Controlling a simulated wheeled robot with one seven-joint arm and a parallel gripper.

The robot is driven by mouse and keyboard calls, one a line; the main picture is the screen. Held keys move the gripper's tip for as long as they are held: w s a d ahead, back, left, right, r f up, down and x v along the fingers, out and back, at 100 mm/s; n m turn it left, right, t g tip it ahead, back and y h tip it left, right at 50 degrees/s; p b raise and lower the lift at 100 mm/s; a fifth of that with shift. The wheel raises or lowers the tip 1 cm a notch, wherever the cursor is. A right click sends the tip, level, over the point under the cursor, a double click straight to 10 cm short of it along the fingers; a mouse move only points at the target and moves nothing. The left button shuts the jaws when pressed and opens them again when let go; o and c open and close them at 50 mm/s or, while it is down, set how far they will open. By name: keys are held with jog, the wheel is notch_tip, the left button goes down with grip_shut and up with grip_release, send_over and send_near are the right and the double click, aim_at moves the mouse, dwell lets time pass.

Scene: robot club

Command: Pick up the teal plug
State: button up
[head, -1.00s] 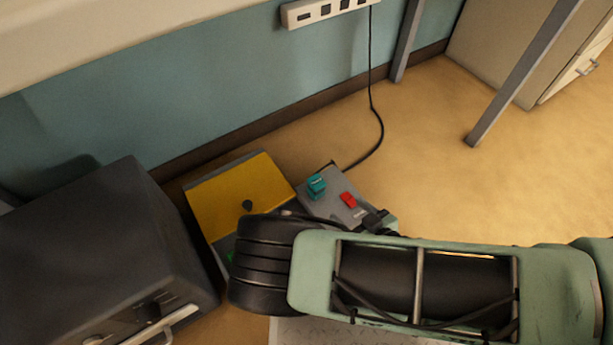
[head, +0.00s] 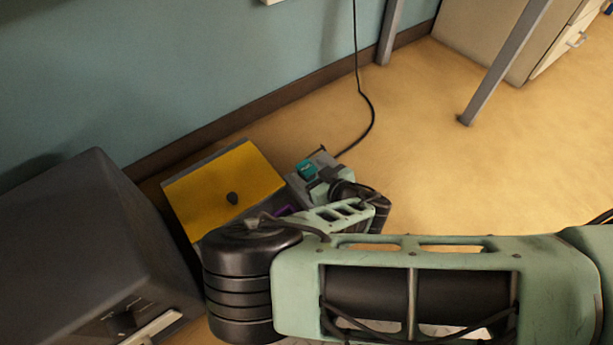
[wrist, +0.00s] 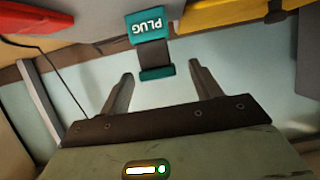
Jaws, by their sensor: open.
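The teal plug (head: 305,169) stands on a grey box (head: 299,186) on the floor, in the middle of the head view. In the wrist view the teal plug (wrist: 149,23) is at the top centre, with white "PLUG" lettering, a dark middle and a second teal part below. My gripper (wrist: 160,70) is open, its two fingers on either side of the plug's lower teal part in the picture. I see no contact between fingers and plug. In the head view my arm hides much of the grey box, and my fingers are hard to make out.
A yellow panel (head: 222,187) with a dark knob lies just left of the grey box. A dark oven-like appliance (head: 75,240) stands further left. A black cable (head: 371,118) runs from the box up the wall. Open floor (head: 450,170) lies to the right.

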aim_at(305, 167)
jog(key=w+f+b, duration=0.1)
jog(key=w+a+f+b, duration=0.1)
jog(key=b, duration=0.1)
jog(key=shift+w+a, duration=0.15)
jog(key=shift+a, duration=0.1)
jog(key=shift+w+a, duration=0.35)
jog(key=shift+w, duration=0.25)
jog(key=c, duration=1.1)
